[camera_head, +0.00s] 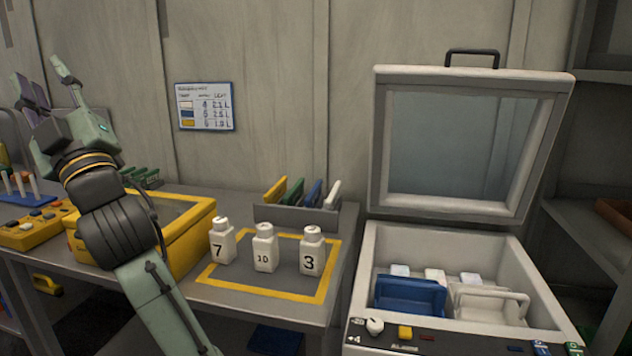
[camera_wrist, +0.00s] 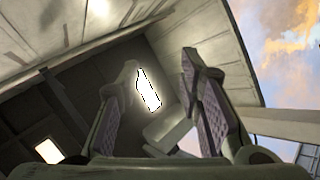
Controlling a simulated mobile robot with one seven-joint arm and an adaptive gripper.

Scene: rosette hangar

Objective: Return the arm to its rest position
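My arm rises from the bottom of the head view over the left part of the bench. My gripper (camera_head: 42,80) is raised at the upper left, pointing up, and it is apart from the bench and everything on it. In the wrist view my gripper (camera_wrist: 160,85) shows two fingers spread apart with nothing between them. Behind the fingers I see only walls, the ceiling, lights and a patch of sky.
White bottles (camera_head: 264,248) marked 7, 10 and 3 stand in a yellow-bordered square. A yellow case (camera_head: 190,235) sits behind my arm. An open-lidded box (camera_head: 370,262) at right holds blue and white trays. A wall chart (camera_head: 205,107) hangs behind.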

